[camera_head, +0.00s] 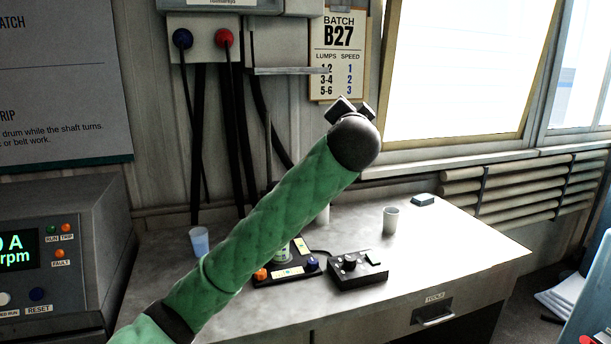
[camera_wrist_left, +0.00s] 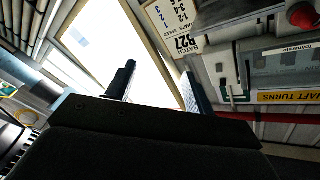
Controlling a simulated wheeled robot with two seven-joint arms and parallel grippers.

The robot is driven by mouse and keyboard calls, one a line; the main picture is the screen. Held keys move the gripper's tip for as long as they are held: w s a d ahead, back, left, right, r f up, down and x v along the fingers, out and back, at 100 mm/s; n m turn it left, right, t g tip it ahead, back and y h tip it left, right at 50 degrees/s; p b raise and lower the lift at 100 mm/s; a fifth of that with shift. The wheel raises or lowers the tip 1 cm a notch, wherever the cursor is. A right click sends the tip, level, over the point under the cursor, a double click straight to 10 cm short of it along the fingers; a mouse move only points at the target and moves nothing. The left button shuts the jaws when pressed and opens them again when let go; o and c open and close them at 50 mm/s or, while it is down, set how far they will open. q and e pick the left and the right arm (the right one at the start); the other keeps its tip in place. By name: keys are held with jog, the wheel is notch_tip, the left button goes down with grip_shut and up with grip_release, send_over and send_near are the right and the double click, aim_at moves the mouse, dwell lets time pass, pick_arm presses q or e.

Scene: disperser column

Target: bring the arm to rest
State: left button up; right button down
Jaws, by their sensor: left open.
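My left arm, in a green quilted sleeve (camera_head: 270,225), comes in from the lower left of the head view and reaches up over the table. My left gripper (camera_head: 352,108) is at its upper end, raised well above the table in front of the batch card. In the left wrist view the two dark fingers of the left gripper (camera_wrist_left: 158,80) stand apart with nothing between them. The sleeve hides part of the table and of what stands on it. My right gripper is not in view.
The batch card (camera_head: 338,55) hangs on the back wall beside cables and a red knob (camera_head: 225,38). A grey console (camera_head: 50,270) stands at left.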

pick_arm(q)
jog(key=s+a+f+n+g, duration=0.25)
jog(key=s+a+f, duration=0.45)
jog(key=f, duration=0.8)
jog(key=s+a+f+n+g+p, duration=0.15)
jog(key=s+a+f+g, duration=0.45)
jog(key=f, duration=1)
jog(key=s+a+f+n+g, duration=0.25)
jog(key=s+a+f, duration=0.6)
jog(key=f, duration=0.65)
jog(key=s+a+f+g, duration=0.1)
jog(key=s+f+g, duration=0.1)
jog(key=s+f, duration=0.9)
jog(key=s+a+f+n+g, duration=0.1)
jog(key=s+f+g, duration=0.2)
jog(key=s+f, duration=0.8)
jog(key=s, duration=0.5)
jog(key=shift+s+a+y+p, duration=0.15)
jog(key=shift+a+y+p, duration=0.15)
jog(key=shift+y, duration=0.1)
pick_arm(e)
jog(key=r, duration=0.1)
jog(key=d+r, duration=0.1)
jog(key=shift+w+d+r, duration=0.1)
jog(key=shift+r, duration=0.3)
pick_arm(q)
jog(key=shift+n, duration=0.25)
